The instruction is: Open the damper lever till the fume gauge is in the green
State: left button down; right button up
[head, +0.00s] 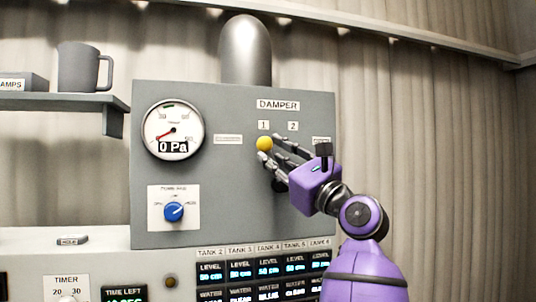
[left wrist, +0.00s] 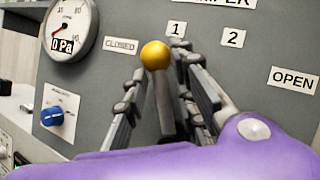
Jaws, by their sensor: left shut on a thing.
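The damper lever has a yellow ball knob (head: 264,144); in the left wrist view the knob (left wrist: 155,55) stands between the CLOSED label and the 1 label. My left gripper (head: 272,158) is shut on the lever, its fingers either side of it just below the knob; the lower part of the lever is mostly hidden by the gripper in the head view. The round fume gauge (head: 174,129) reads 0 Pa, with its red needle pointing to the lower left and a green band at the top. My right gripper is not in view.
The grey panel (head: 225,210) carries a blue knob (head: 174,211) below the gauge. A duct (head: 246,50) rises behind it. Tank displays (head: 268,270) line the console below. A shelf (head: 60,101) at left holds a mug (head: 80,68). The OPEN label (left wrist: 293,80) is at the right.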

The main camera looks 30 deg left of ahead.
pick_arm(q)
jog(key=m, duration=0.1)
jog(key=m+t, duration=0.1)
jog(key=t+p, duration=0.1)
jog(key=shift+w+d+r+m, duration=0.35)
jog(key=shift+r+m, duration=0.05)
jog(key=c, duration=1.7)
grip_release()
jog(key=shift+f, duration=0.1)
jog(key=shift+o, duration=0.2)
